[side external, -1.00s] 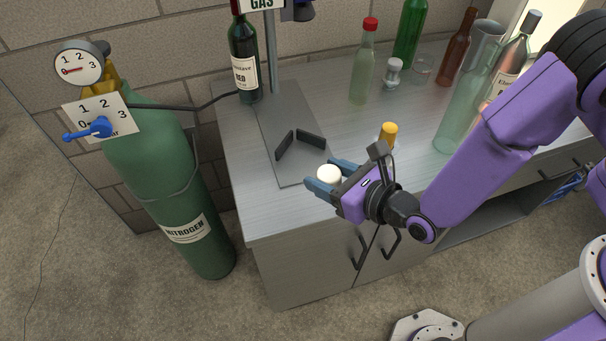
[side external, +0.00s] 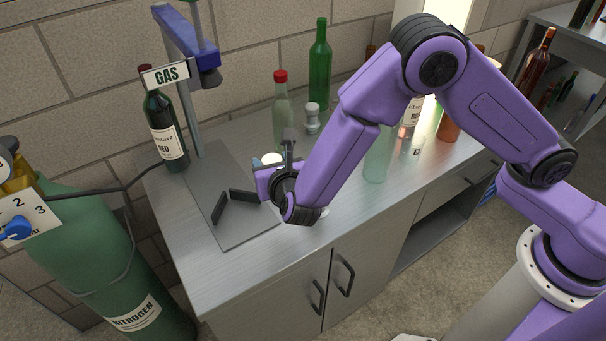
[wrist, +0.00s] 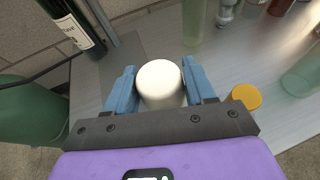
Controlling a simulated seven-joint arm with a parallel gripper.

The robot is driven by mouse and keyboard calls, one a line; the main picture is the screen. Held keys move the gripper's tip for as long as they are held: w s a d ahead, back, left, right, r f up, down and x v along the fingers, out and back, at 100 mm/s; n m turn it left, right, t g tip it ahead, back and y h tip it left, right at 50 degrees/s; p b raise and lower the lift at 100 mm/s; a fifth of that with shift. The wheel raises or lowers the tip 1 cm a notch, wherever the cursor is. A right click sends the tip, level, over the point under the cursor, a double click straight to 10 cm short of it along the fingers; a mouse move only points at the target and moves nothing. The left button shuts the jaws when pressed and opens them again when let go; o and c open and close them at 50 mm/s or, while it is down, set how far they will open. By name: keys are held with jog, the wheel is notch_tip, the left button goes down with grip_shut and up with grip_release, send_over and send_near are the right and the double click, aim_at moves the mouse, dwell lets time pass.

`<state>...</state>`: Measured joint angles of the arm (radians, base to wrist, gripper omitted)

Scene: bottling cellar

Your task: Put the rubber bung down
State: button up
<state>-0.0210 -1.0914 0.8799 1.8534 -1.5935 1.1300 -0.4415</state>
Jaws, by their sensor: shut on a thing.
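The rubber bung, a white rounded piece (wrist: 160,84), sits between the two blue fingers of my gripper (wrist: 159,72) in the wrist view. The fingers are shut on its sides. In the side view the white top of the bung (side external: 271,158) shows just past my gripper (side external: 266,162), over the counter, left of my forearm. My wrist and forearm hide most of it there, and I cannot tell whether its underside touches the counter.
A clear bottle with a red cap (side external: 282,112) stands close behind my gripper. A red wine bottle (side external: 166,130) stands left by the gas stand (side external: 190,90). An orange-topped piece (wrist: 246,96) is right of my fingers. Bare counter (side external: 235,278) lies in front.

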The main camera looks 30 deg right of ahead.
jog(key=w+d+f+m+g+h, duration=0.4)
jog(key=w+d+m+g+h, duration=0.5)
jog(key=d, duration=0.4)
jog(key=shift+m+t, duration=0.7)
jog(key=shift+m, duration=0.1)
jog(key=f, duration=0.9)
jog(key=shift+s+f, duration=0.2)
jog(key=shift+s, duration=0.1)
jog(key=shift+f, duration=0.1)
jog(key=o, duration=1.1)
jog(key=v, duration=1.2)
jog(key=shift+w, duration=0.1)
